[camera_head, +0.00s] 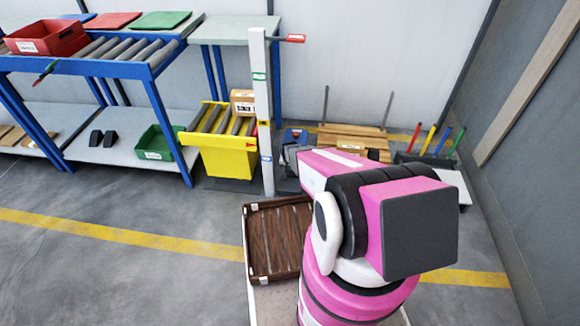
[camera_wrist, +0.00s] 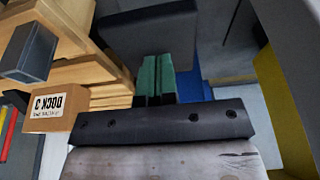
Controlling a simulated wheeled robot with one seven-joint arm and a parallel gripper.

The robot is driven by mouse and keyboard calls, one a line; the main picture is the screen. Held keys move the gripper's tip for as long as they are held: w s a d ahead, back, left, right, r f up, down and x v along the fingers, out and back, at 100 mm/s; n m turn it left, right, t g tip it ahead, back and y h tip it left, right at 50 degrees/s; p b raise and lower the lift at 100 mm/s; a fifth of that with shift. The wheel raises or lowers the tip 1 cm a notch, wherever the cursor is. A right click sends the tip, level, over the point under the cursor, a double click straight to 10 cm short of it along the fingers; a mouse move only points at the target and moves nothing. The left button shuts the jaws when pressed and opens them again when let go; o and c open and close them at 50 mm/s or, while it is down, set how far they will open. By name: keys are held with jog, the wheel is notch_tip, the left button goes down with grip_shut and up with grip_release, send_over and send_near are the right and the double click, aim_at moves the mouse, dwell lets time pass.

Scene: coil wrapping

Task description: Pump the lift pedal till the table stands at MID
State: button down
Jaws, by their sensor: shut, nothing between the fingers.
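The yellow lift table (camera_head: 228,160) with grey rollers stands beside a white post (camera_head: 262,100). The post carries a green mark (camera_head: 259,76) high up, a yellow mark (camera_head: 263,122) in the middle and a blue mark (camera_head: 266,159) low down. A small red pointer (camera_head: 252,144) at the table's edge sits between the yellow and blue marks. In the wrist view my gripper (camera_wrist: 157,62) has its green-and-dark fingers together, with nothing between them. A blue surface (camera_wrist: 192,85) lies just beyond them; I cannot tell whether it is the pedal or whether they touch. Yellow shows at right (camera_wrist: 292,110).
A carton (camera_head: 243,102) is on the lift table. A roller rack (camera_head: 100,65) stands left. Stacked boards (camera_head: 352,132) with a labelled carton, also in the wrist view (camera_wrist: 48,105), and coloured handles (camera_head: 430,140) are right. A brown slatted tray (camera_head: 278,240) is near me. Floor is clear at lower left.

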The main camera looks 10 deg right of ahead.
aim_at(290, 173)
jog(key=shift+f, duration=0.15)
jog(key=f, duration=0.3)
jog(key=s+f, duration=0.1)
jog(key=f, duration=0.1)
jog(key=shift+a+f, duration=0.15)
jog(key=shift+f, duration=0.05)
jog(key=shift+r, duration=0.15)
jog(key=shift+s+r, duration=0.2)
jog(key=shift+r, duration=0.35)
jog(key=s+a+v, duration=0.1)
jog(key=s+v, duration=0.1)
jog(key=v, duration=1)
jog(key=shift+s+f, duration=0.2)
